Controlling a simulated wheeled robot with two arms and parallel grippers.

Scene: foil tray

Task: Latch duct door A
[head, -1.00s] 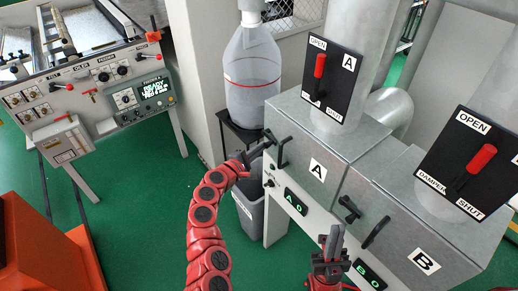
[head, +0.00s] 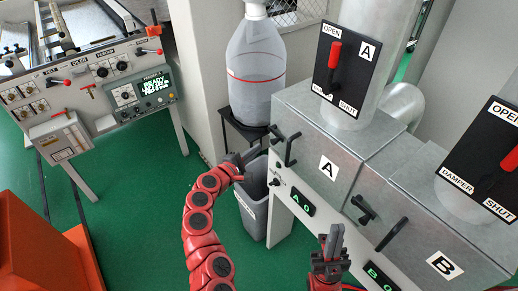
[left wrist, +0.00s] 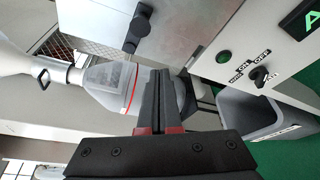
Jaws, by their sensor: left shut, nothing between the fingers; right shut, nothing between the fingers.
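Duct door A is the grey metal front marked A (head: 328,167) in the head view. It lies flush with its box as far as I can see. It carries a black bar handle (head: 290,150) and a small black latch (head: 275,134) at its left edge. A black latch (left wrist: 138,28) on metal also shows in the left wrist view. My left gripper (head: 244,159) is shut and empty, left of and below the latch and apart from it. Its fingers show in the left wrist view (left wrist: 159,80). My right gripper (head: 333,235) is shut and empty, in front of the duct boxes.
Damper A's red lever (head: 333,65) points to OPEN. Duct B (head: 442,266) stands at right with its own latch (head: 362,210). A clear jug (head: 257,75) stands behind my left gripper, above a grey bin (head: 253,200). A control bench (head: 85,95) is at left.

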